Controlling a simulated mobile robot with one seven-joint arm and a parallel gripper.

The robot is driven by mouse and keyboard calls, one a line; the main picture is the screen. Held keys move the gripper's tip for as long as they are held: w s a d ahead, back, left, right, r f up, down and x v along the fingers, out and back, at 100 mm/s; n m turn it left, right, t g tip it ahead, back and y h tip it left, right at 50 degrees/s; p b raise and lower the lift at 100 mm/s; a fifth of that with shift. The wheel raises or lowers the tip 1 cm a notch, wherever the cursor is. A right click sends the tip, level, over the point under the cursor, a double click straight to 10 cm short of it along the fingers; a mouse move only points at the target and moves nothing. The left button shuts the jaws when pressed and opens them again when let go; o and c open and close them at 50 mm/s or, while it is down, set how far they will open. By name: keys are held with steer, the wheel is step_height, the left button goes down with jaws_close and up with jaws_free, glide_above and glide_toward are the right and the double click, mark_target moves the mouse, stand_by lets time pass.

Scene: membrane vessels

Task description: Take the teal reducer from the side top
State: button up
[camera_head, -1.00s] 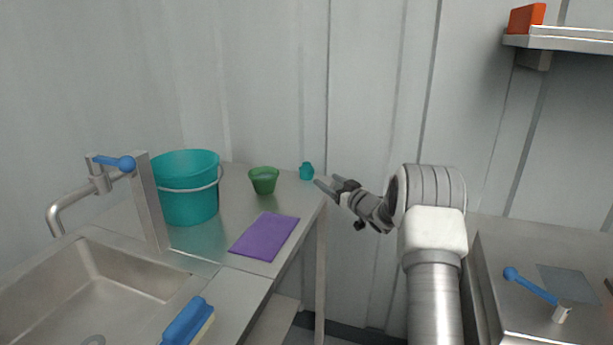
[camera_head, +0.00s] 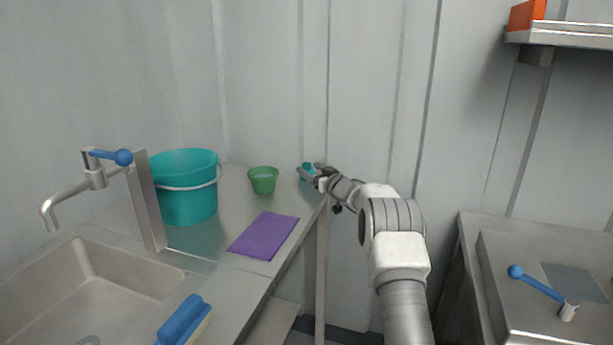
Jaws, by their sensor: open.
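The teal reducer (camera_head: 305,168) is a small piece near the far right corner of the steel side top (camera_head: 235,183). My gripper (camera_head: 307,172) is at the reducer, reaching in from the right, with its fingers in front of it. The fingers are open and hide much of the reducer's lower part. I cannot tell whether they touch it or whether it lies fully between them.
A green cup (camera_head: 263,181) stands just left of my gripper. A teal bucket (camera_head: 186,188) and a purple cloth (camera_head: 264,236) are further left. A tap (camera_head: 96,180), a sink (camera_head: 85,285) and a blue brush (camera_head: 184,320) are nearer. The wall is close behind.

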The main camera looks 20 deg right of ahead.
steer(key=shift+w+a, duration=0.1)
steer(key=shift+w, duration=0.3)
steer(key=c, duration=1)
steer(key=shift+r, duration=0.15)
